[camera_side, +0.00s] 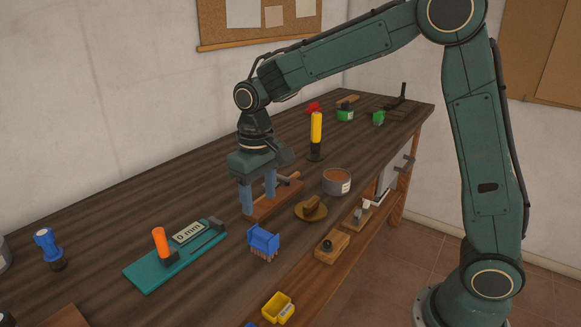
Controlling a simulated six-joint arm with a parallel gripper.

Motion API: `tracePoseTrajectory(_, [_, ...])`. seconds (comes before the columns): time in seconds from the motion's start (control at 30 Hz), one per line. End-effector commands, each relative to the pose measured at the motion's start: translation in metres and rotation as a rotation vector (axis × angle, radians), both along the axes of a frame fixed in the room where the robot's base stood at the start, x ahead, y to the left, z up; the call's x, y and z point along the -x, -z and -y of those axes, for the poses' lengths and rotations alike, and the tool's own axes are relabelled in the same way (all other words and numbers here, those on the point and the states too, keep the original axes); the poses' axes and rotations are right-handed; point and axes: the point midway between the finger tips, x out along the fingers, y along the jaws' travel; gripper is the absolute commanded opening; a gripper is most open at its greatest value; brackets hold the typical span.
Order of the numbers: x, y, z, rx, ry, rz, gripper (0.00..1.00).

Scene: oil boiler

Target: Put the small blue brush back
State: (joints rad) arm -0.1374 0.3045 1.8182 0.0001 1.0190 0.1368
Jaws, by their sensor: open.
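My gripper (258,200) points down with its two blue fingers apart, over or beside a reddish wooden block (285,198) on the bench. I see nothing clearly held between the fingers. A blue piece with brown, bristle-like tips at its lower edge (263,238) sits just in front of the gripper, apart from it; it looks like a brush. A blue-topped upright piece with a dark foot (46,245) stands at the far left. I cannot tell for certain which one is the small blue brush.
Bare bench lies left of the gripper.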

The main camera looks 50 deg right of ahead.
Motion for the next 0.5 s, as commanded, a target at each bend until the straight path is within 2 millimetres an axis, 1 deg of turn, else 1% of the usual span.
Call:
tracePoseTrajectory(0.13, [0.001,-0.001,0.000,0.000,0.000,0.002,0.54])
tracePoseTrajectory(0.27, [0.005,-0.006,0.002,-0.002,0.001,0.013,0.54])
tracePoseTrajectory(0.37, [0.013,-0.015,0.006,-0.004,0.001,0.031,0.54])
tracePoseTrajectory(0.5, [0.030,-0.033,0.012,-0.009,0.001,0.073,0.54])
